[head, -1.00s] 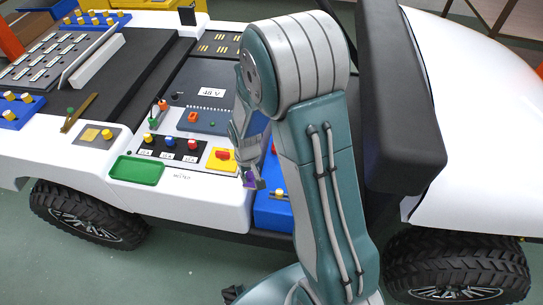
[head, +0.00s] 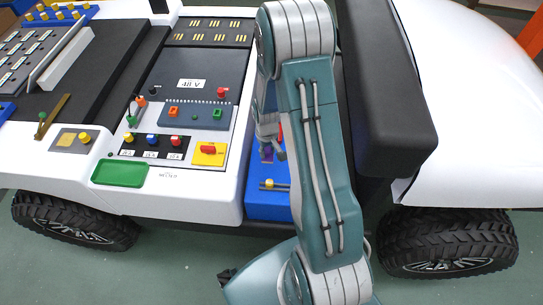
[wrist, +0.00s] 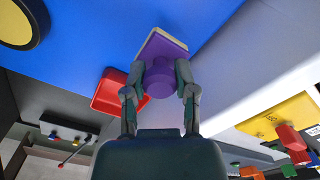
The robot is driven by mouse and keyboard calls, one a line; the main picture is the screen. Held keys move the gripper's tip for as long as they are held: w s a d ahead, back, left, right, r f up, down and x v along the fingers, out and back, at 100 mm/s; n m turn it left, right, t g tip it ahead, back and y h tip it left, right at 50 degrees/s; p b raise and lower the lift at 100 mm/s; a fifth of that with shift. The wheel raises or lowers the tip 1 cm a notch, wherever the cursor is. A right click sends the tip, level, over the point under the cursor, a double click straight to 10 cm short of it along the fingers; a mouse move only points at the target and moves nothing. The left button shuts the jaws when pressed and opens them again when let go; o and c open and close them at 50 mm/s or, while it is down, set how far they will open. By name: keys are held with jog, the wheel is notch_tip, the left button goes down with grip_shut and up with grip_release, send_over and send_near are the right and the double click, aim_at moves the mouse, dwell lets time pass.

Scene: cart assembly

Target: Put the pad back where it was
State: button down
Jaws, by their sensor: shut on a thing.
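The purple pad (wrist: 160,48) has a round knob and a pale edge layer. My gripper (wrist: 160,80) is shut on the knob, one finger on each side. In the wrist view the pad is in front of the blue tray (wrist: 95,30); I cannot tell if they touch. In the head view a bit of the purple pad (head: 266,155) shows under my gripper (head: 269,142), over the blue tray (head: 256,204) right of the white console. My arm hides part of the tray.
A red dish (wrist: 112,94) is beside the pad in the wrist view. A yellow plate with a red knob (head: 208,152) and a green tray (head: 119,173) sit on the console to the left. A black seat back (head: 390,100) rises to the right.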

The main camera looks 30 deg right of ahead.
aim_at(271, 157)
jog(key=shift+w+d+f, duration=0.15)
jog(key=shift+d+f, duration=0.25)
jog(key=shift+f, duration=0.3)
jog(key=shift+d+f, duration=0.2)
jog(key=shift+f, duration=0.75)
jog(key=shift+d+f, duration=0.15)
jog(key=shift+f, duration=0.75)
jog(key=shift+c, duration=2)
grip_release()
